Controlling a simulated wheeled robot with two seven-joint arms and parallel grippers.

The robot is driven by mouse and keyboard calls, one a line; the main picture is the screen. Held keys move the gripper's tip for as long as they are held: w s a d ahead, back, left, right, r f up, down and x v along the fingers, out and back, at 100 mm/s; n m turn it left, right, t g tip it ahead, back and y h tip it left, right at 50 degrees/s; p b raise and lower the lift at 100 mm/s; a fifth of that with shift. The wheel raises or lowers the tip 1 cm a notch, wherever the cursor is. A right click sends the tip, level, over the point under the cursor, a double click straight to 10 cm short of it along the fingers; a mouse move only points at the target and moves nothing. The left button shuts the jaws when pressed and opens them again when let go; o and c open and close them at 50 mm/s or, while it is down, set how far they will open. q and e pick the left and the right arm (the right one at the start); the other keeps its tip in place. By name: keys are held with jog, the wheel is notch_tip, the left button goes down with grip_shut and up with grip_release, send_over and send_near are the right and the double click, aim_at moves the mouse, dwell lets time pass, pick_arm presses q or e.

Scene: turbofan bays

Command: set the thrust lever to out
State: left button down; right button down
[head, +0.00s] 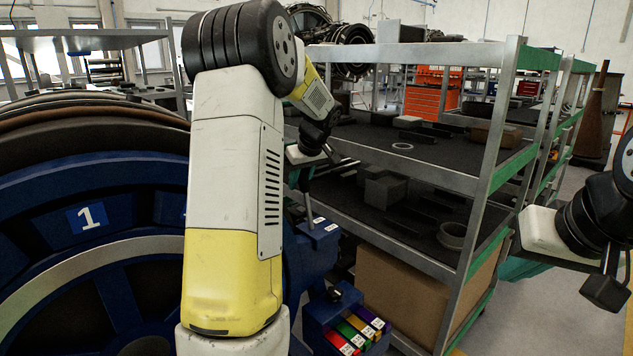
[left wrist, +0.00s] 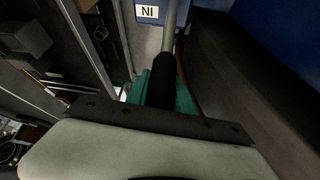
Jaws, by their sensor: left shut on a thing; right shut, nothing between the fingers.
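The thrust lever (head: 306,184) stands on a blue console (head: 316,240) beside the big blue engine ring. My left gripper (head: 313,166) is shut on the lever's upper end. In the left wrist view the lever's pale rod (left wrist: 170,28) and dark grip (left wrist: 161,82) run down to my gripper, beside an upside-down "IN" label (left wrist: 147,13). Small white labels (head: 319,221) show by the lever base, too small to read in the head view. My left arm hides part of the console. My right gripper (head: 606,291) is shut and empty at the right edge, away from the lever.
A metal shelf rack (head: 490,150) with grey parts stands close to the right of the console. A box with coloured labelled strips (head: 345,330) is below the lever. The blue engine ring (head: 60,225) fills the left. Open floor (head: 500,325) shows at lower right.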

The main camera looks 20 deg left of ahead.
pick_arm(q)
jog(key=s+d+t+y, duration=0.3)
jog(key=s+d+y, duration=0.2)
jog(key=d, duration=0.3)
jog(key=shift+d+r+t+y, duration=0.25)
jog(key=shift+r+t+y, duration=0.05)
jog(key=shift+t, duration=0.1)
jog(key=shift+f, duration=0.1)
jog(key=c, duration=1.1)
grip_release()
jog(key=shift+d, duration=0.15)
jog(key=v, duration=0.7)
jog(key=shift+s+d+r, duration=0.2)
jog(key=shift+r, duration=0.05)
jog(key=shift+d, duration=0.1)
